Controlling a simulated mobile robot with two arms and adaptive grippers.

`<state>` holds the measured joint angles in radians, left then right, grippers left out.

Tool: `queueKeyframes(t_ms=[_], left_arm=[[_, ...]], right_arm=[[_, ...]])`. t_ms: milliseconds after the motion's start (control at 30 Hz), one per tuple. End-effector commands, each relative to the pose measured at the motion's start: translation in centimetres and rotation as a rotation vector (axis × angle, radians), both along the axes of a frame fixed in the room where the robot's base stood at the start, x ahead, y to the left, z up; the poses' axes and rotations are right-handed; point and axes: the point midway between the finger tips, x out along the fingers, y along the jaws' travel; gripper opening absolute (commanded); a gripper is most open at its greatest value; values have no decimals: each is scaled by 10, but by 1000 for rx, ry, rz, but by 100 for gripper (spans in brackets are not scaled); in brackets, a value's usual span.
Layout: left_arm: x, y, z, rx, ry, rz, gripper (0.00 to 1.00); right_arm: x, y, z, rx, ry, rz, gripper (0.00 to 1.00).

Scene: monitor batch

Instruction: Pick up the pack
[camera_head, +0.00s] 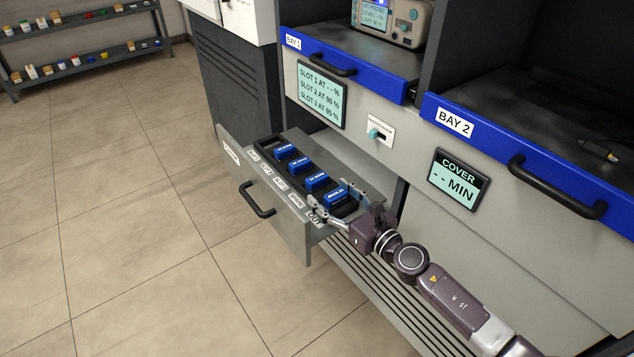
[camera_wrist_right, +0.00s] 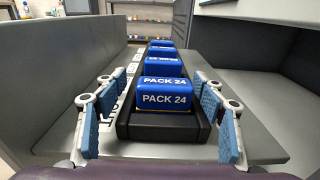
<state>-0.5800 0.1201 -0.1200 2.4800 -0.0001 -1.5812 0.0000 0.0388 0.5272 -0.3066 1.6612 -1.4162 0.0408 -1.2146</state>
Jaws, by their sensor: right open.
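Several blue packs sit in a row in a black slotted rack inside the open grey drawer (camera_head: 289,221). The nearest pack (camera_wrist_right: 165,97), labelled PACK 24, sits in the end slot; in the head view this pack (camera_head: 335,196) is just in front of my right gripper. Behind it are another pack (camera_head: 317,181) and more toward the drawer's far end. My right gripper (camera_head: 341,201) is open, with one finger on each side of the nearest pack. In the wrist view both fingers stand apart from it, with gaps visible. My left gripper is not in view.
The drawer walls and front, with a black handle (camera_head: 257,200), surround the rack. Above are a blue-edged BAY 1 shelf (camera_head: 351,60) with a device, and BAY 2 (camera_head: 535,165). A slot display (camera_head: 321,93) shows percentages. Open tiled floor lies left; a shelf stands at the back.

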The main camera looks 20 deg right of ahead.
Motion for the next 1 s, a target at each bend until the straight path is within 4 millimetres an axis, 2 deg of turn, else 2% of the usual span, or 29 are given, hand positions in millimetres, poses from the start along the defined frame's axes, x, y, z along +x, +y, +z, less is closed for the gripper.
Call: queueKeyframes(t_ms=[333,667,1000], left_arm=[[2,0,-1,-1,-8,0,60],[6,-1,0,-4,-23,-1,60],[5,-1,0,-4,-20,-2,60]], right_arm=[[42,10,0,2,-2,-1,64],[49,13,0,1,-1,0,64],[49,13,0,1,-1,0,28]])
